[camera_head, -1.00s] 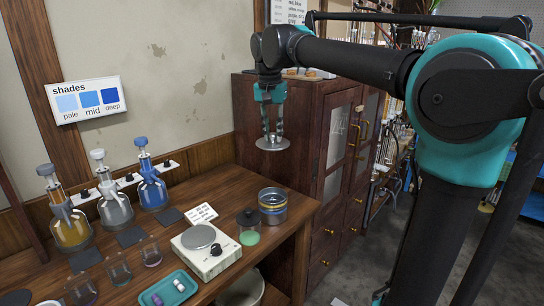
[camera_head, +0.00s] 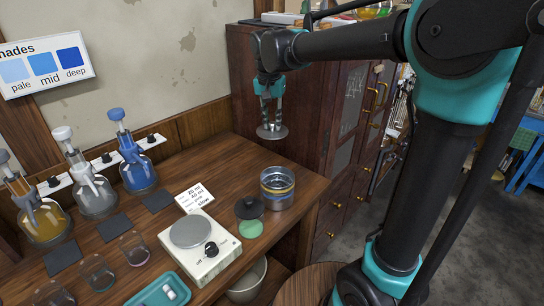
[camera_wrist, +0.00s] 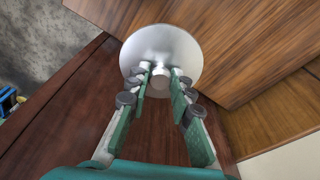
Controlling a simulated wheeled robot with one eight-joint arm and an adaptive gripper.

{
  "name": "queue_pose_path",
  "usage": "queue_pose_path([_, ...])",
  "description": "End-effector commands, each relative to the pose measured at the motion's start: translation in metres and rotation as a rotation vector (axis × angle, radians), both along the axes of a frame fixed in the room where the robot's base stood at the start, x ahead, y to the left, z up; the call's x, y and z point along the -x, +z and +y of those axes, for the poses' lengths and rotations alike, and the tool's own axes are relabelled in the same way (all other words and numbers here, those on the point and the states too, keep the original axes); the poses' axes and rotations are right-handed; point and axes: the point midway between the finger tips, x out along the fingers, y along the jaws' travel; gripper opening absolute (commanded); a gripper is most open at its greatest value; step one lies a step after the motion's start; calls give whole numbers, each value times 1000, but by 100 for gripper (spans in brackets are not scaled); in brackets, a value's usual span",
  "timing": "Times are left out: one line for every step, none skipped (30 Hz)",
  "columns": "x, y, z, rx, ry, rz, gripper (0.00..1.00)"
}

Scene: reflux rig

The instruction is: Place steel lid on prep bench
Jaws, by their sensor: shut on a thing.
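The steel lid (camera_head: 272,133) is a round, flat disc hanging level below my gripper (camera_head: 270,118). In the wrist view the lid (camera_wrist: 160,48) is shiny, and my gripper (camera_wrist: 160,75) is shut on its central knob. The lid is in the air above the back right of the wooden prep bench (camera_head: 225,148), in front of the dark cabinet. It is apart from the bench top. A steel pot with a yellow and blue band (camera_head: 277,190) stands on the bench below and in front of the lid.
Several dispenser bottles (camera_head: 92,190) line the wall. The bench's back right is bare. The dark cabinet (camera_head: 315,110) rises close behind.

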Motion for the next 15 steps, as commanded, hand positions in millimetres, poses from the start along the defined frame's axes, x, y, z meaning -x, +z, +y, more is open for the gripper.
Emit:
queue_pose_path([0,-13,0,0,0,0,0])
queue_pose_path([0,-20,0,0,0,0,0])
queue_pose_path([0,-30,0,0,0,0,0])
queue_pose_path([0,-37,0,0,0,0,0])
queue_pose_path([0,-44,0,0,0,0,0])
queue_pose_path([0,-54,0,0,0,0,0])
queue_pose_path([0,-60,0,0,0,0,0])
queue_pose_path([-1,-66,0,0,0,0,0])
queue_pose_path([0,-74,0,0,0,0,0])
queue_pose_path([0,-78,0,0,0,0,0])
queue_pose_path([0,-83,0,0,0,0,0])
queue_pose_path([0,-87,0,0,0,0,0])
queue_pose_path([0,-90,0,0,0,0,0])
queue_pose_path([0,-92,0,0,0,0,0])
queue_pose_path([0,-94,0,0,0,0,0])
